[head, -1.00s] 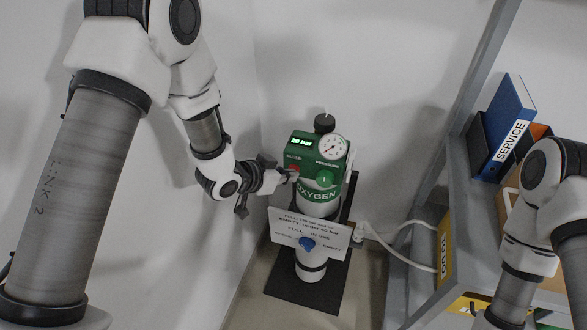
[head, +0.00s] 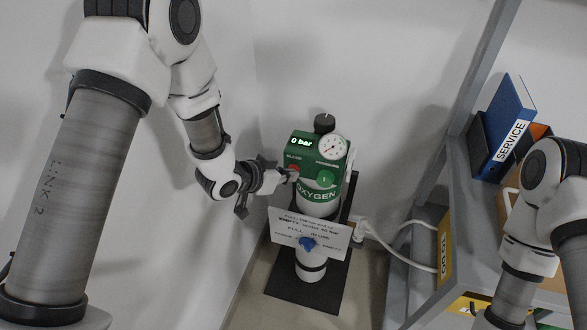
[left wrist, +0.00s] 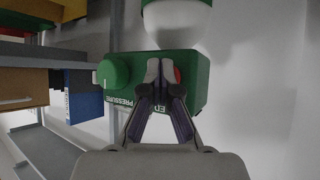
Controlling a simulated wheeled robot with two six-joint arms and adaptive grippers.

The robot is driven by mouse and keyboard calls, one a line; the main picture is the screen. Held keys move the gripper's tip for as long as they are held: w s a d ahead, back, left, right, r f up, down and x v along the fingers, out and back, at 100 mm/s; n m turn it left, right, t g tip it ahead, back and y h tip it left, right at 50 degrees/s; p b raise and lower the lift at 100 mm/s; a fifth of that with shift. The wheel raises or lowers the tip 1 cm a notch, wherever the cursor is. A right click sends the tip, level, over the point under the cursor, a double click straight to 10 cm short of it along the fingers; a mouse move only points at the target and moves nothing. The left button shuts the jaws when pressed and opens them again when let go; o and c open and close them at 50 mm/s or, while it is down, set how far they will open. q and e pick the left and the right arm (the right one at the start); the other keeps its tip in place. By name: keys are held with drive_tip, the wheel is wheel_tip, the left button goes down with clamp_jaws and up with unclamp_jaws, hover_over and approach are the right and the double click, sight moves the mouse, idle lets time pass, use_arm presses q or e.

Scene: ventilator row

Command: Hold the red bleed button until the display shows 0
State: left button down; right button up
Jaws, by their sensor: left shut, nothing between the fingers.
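The green oxygen unit (head: 312,146) stands upright on a dark base plate in the head view. Its display (head: 302,142) reads "0 bar". The red bleed button (head: 293,169) is on its front at the left, partly hidden by my left gripper (head: 287,174). The fingertips are shut, empty, and at the button; they appear to touch it. In the left wrist view the shut fingers (left wrist: 165,72) reach the green face, and a red edge of the button (left wrist: 178,74) shows beside the tips. My right gripper is out of the picture; only the right arm shows.
A green pressure knob (head: 325,178) sits right of the button, below a round gauge (head: 333,147). A white card (head: 309,236) with a blue knob (head: 307,244) hangs lower. A grey shelf (head: 466,190) with a blue SERVICE binder (head: 509,115) stands at the right. A white hose runs toward it.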

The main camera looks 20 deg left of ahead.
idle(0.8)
use_arm(q)
drive_tip(key=shift+s, duration=0.75)
drive_tip(key=s, duration=0.5)
drive_tip(key=shift+a+b, duration=0.1)
drive_tip(key=shift+b, duration=0.2)
